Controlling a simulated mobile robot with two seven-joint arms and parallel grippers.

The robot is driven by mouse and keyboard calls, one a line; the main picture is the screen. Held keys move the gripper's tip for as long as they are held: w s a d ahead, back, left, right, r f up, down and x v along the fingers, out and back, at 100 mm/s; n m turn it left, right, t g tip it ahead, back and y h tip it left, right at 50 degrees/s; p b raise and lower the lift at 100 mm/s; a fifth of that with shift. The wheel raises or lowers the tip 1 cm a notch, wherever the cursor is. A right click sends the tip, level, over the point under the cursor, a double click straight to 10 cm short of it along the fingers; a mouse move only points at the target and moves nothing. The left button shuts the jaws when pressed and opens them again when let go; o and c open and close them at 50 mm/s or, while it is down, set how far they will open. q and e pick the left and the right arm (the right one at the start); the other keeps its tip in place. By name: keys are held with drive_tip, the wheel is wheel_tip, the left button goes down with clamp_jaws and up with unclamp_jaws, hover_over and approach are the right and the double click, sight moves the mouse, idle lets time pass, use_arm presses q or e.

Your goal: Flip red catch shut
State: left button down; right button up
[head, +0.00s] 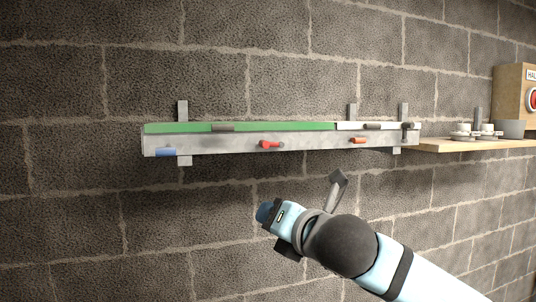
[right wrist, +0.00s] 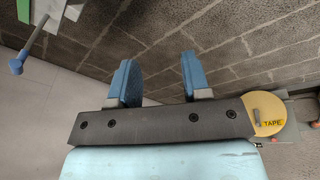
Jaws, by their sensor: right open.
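The red catch (head: 271,145) sits on the front face of a long grey channel (head: 215,142) fixed to the wall, in the head view. The red catch cannot be made out in that view. My left gripper is not in view.
A green strip (head: 290,126) runs along the channel top, with a white section at right. A wooden shelf (head: 450,146) stands right. In the wrist view, a yellow TAPE disc (right wrist: 265,108) is at right.

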sight(266, 145)
drive_tip(key=s+d+r+n+t+h+b, duration=0.25)
drive_tip(key=r+n, duration=0.45)
drive_tip(key=r, duration=0.5)
drive_tip(key=p+x, duration=0.3)
drive_tip(key=x, duration=1)
drive_tip(key=shift+s+a+p, duration=0.1)
drive_tip(key=shift+p, duration=0.2)
clamp_jaws()
